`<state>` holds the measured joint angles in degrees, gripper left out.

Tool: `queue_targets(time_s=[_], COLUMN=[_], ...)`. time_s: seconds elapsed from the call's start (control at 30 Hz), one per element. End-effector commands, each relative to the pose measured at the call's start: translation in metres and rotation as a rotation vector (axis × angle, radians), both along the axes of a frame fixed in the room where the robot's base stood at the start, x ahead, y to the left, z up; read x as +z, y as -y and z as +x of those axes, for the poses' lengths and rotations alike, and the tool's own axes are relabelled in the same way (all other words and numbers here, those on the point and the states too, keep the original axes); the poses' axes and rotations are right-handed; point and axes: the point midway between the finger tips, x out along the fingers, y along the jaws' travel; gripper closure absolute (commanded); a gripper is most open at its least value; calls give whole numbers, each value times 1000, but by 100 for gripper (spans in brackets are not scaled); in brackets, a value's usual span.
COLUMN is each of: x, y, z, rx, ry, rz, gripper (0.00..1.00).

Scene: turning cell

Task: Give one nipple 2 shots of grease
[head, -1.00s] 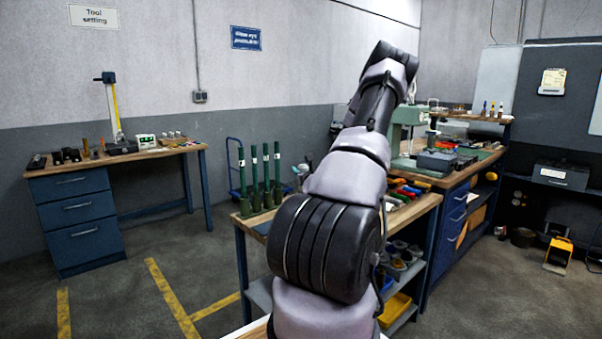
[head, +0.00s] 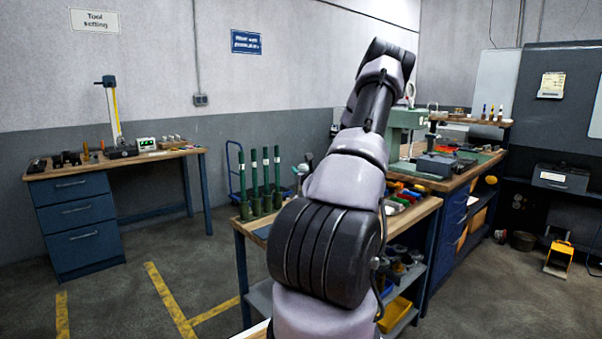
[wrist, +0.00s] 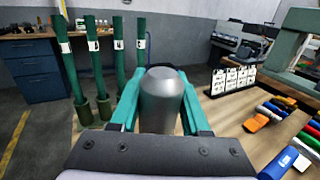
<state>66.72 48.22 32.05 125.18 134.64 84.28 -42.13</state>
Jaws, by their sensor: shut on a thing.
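My gripper (wrist: 158,88) shows in the wrist view, with its teal fingers shut on the sides of a grey metal cylinder (wrist: 162,98) with a rounded top. The cylinder stands upright in the picture, and its lower part is hidden by my wrist. In the head view my arm hides the gripper and what it holds. I cannot make out a grease nipple in either view. Several green tubes (wrist: 104,65) with white labels stand upright in dark green holders on the bench, left of my gripper. The tubes also show in the head view (head: 266,172).
Coloured-handled tools lie on the wooden bench (head: 418,213), right of my gripper; an orange one (wrist: 256,122) is close. A rack of white labelled cards (wrist: 233,81) stands behind them. A green machine (head: 405,121) stands on the bench beyond. A blue drawer desk (head: 85,235) is at the left.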

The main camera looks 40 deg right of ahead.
Motion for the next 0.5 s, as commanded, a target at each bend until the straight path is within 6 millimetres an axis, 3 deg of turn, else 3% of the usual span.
queue_targets(time_s=[0.5], x=[38], y=[0], z=[0], rx=[0], ry=[3], rz=[-4], gripper=[100])
